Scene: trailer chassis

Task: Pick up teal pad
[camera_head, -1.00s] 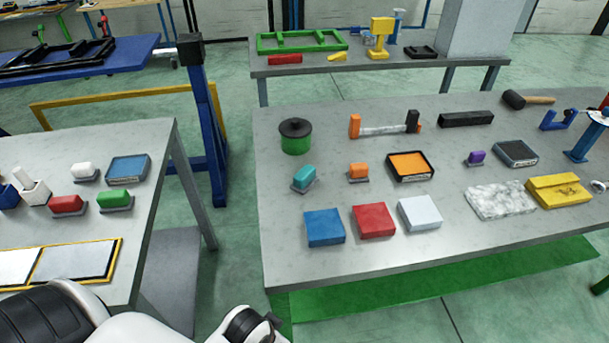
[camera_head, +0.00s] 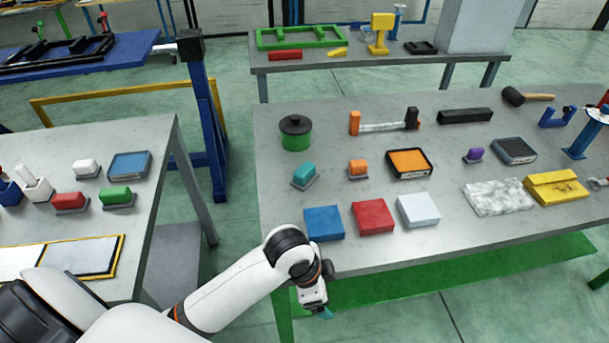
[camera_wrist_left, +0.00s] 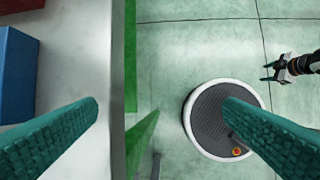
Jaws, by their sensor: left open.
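The teal pad (camera_head: 305,175) is a small teal block on a grey base. It lies near the left edge of the right-hand table (camera_head: 290,225) in the head view, behind the blue block. My left gripper (camera_head: 324,313) is by that table's front edge, nearer to me than the pad and apart from it. In the left wrist view my left gripper (camera_wrist_left: 162,108) has its two teal fingers wide apart with nothing between them. The pad is not in the wrist view. My right gripper (camera_wrist_left: 267,71) shows small at the wrist view's right edge, its fingers apart and empty.
Blue (camera_head: 324,223), red (camera_head: 373,217) and white (camera_head: 419,210) blocks line the table's front. A green pot (camera_head: 295,138) stands behind the pad, and an orange pad (camera_head: 358,168) lies to its right. A gap separates this table from the left table (camera_head: 150,170).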

